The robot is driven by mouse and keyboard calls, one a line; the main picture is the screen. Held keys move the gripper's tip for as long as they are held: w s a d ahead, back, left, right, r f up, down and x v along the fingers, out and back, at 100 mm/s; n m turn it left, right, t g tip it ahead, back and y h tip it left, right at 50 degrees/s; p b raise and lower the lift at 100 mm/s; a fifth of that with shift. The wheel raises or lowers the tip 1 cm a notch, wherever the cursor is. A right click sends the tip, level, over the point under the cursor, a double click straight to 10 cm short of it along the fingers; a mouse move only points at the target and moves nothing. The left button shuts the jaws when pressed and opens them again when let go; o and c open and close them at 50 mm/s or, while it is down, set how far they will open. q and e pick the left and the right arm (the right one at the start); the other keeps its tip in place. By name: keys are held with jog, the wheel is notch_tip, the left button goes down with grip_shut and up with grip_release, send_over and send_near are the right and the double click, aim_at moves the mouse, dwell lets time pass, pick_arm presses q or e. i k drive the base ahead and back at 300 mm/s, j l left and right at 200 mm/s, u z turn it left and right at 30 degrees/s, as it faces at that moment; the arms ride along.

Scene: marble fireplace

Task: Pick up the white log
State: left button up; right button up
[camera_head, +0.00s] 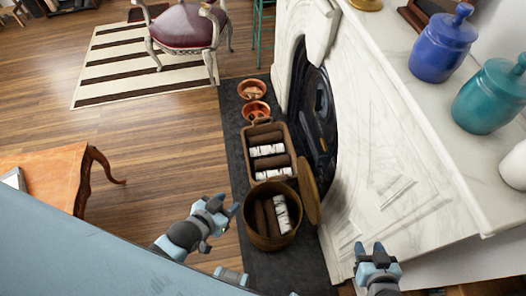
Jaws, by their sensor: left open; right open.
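A white log (282,212) with dark marks stands tilted in the round brown basket (262,243), beside brown logs (265,217). More white logs lie in the rectangular basket (251,137): one near its far end (267,150) and one near its close end (273,173), with brown logs beside them. My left gripper (226,206) is open and empty, left of the round basket and apart from the logs. My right gripper (370,249) is open and empty, right of the round basket, in front of the white fireplace.
The marble fireplace (385,150) rises close on the right, with blue (441,48) and teal (490,95) jars on its mantel. Copper pots (256,110) stand beyond the baskets on a dark hearth slab (234,130). A wooden table (45,170) is at left. Wooden floor between is clear.

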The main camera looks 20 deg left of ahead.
aim_at(258, 152)
jog(key=j, duration=0.55)
jog(key=k+j, duration=0.1)
jog(key=j, duration=0.4)
jog(key=i+j, duration=0.1)
jog(key=j, duration=0.25)
jog(key=i+j+z, duration=0.1)
jog(key=j, duration=0.3)
jog(key=i+j, duration=0.15)
jog(key=j, duration=0.2)
jog(key=i+j+z, duration=0.1)
jog(key=i+j, duration=0.7)
jog(key=j, duration=0.2)
jog(key=i+j, duration=0.25)
jog(key=i, duration=0.2)
jog(key=i+j+z, duration=0.1)
jog(key=i, duration=0.35)
jog(key=j, duration=0.1)
